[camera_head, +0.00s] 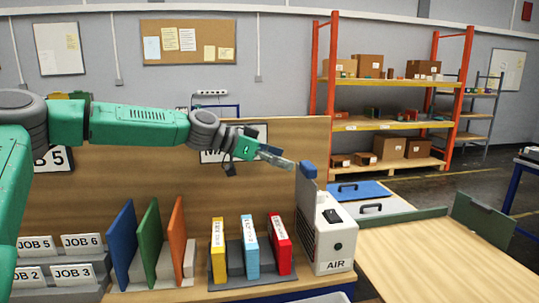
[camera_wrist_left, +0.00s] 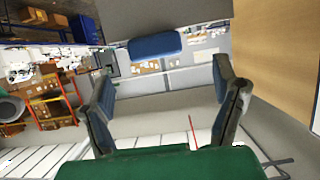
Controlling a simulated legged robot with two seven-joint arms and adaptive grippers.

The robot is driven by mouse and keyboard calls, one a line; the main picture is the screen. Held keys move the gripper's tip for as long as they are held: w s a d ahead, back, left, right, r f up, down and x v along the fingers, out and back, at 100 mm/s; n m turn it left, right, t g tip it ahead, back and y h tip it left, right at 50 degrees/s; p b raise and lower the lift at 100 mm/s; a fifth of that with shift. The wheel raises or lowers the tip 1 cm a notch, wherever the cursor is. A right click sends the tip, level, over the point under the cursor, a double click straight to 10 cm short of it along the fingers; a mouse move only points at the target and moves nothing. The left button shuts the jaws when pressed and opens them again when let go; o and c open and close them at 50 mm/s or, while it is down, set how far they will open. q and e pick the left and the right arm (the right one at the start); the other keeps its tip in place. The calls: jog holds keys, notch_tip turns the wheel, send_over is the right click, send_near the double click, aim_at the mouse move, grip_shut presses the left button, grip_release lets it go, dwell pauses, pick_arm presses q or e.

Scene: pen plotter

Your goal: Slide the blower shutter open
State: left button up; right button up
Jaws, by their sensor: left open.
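The blower (camera_head: 330,240) is a white box marked AIR, at the right end of the bench. Its shutter (camera_head: 306,192) is a grey upright plate at the blower's left side, topped by a blue tab (camera_head: 308,169). My left gripper (camera_head: 290,163) points right, just left of the blue tab at about its height. In the left wrist view, the gripper (camera_wrist_left: 166,95) is open and empty, and the blue tab (camera_wrist_left: 154,46) shows beyond the gap between the fingers. The tab appears apart from both fingers. My right gripper is not in view.
Yellow, blue and red job folders (camera_head: 249,245) stand left of the blower. Blue, green and orange boards (camera_head: 150,245) stand farther left. A tall wooden panel (camera_head: 120,180) rises behind the bench. A bare wooden surface (camera_head: 440,265) lies to the right.

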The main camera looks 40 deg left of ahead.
pick_arm(q)
jog(key=v, duration=0.3)
jog(key=shift+s+a+r, duration=0.1)
jog(key=shift+s+r, duration=0.2)
jog(key=shift+s, duration=0.05)
jog(key=shift+a, duration=0.1)
jog(key=shift+f, duration=0.1)
